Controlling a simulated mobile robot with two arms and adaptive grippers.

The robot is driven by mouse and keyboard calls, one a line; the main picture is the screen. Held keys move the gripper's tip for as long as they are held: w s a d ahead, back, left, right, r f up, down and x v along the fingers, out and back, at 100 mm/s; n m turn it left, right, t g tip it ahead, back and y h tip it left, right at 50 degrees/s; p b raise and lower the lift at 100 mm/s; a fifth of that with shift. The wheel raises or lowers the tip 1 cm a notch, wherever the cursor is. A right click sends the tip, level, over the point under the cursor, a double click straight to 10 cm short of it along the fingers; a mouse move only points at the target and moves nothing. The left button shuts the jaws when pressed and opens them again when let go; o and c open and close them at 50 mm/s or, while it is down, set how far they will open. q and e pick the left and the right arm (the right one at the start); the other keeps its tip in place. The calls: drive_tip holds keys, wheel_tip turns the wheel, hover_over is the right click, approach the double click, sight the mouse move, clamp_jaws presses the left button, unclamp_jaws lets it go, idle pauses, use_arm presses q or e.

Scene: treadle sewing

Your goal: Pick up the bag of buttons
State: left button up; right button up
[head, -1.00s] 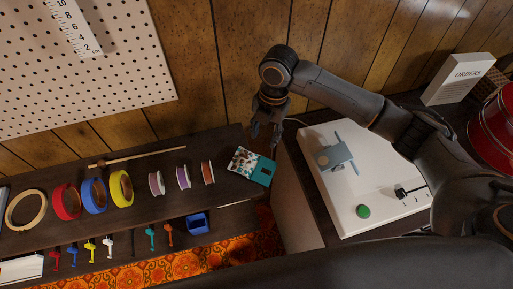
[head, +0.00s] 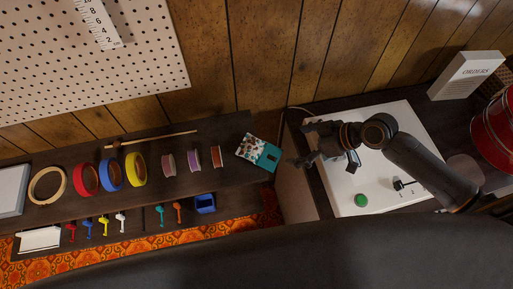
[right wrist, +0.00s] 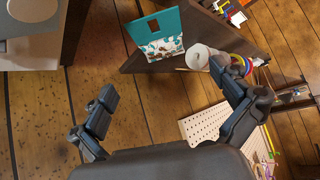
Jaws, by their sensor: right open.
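The bag of buttons (head: 258,151) is a flat packet with a teal part and a clear part showing mixed brown, white and teal buttons. It lies on the right end of the dark shelf (head: 225,165). It also shows at the top of the right wrist view (right wrist: 156,32). My right gripper (head: 301,146) is open and empty, to the right of the bag and apart from it, by the left edge of the white machine table. In the right wrist view its fingers (right wrist: 163,82) are spread wide with nothing between them. My left gripper is not in view.
Thread spools (head: 192,160), tape rolls (head: 110,173) and a wooden stick (head: 155,138) lie left of the bag. A blue bin (head: 205,203) sits below. The white board (head: 350,195) with a green button (head: 361,200) is at the right. A wooden wall (head: 270,60) stands behind.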

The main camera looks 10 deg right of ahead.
drive_tip(key=p, duration=0.1)
approach(262, 153)
drive_tip(key=x, duration=0.3)
drive_tip(key=p+x, duration=0.1)
drive_tip(key=x, duration=0.3)
drive_tip(key=shift+w+a+f+p, duration=0.1)
drive_tip(key=shift+w+p, duration=0.05)
drive_tip(key=shift+p, duration=0.15)
drive_tip(key=shift+w+a+f, duration=0.1)
drive_tip(key=shift+a+f, duration=0.1)
drive_tip(key=shift+f, duration=0.15)
drive_tip(key=c, duration=1.1)
drive_tip(key=shift+r, duration=0.2)
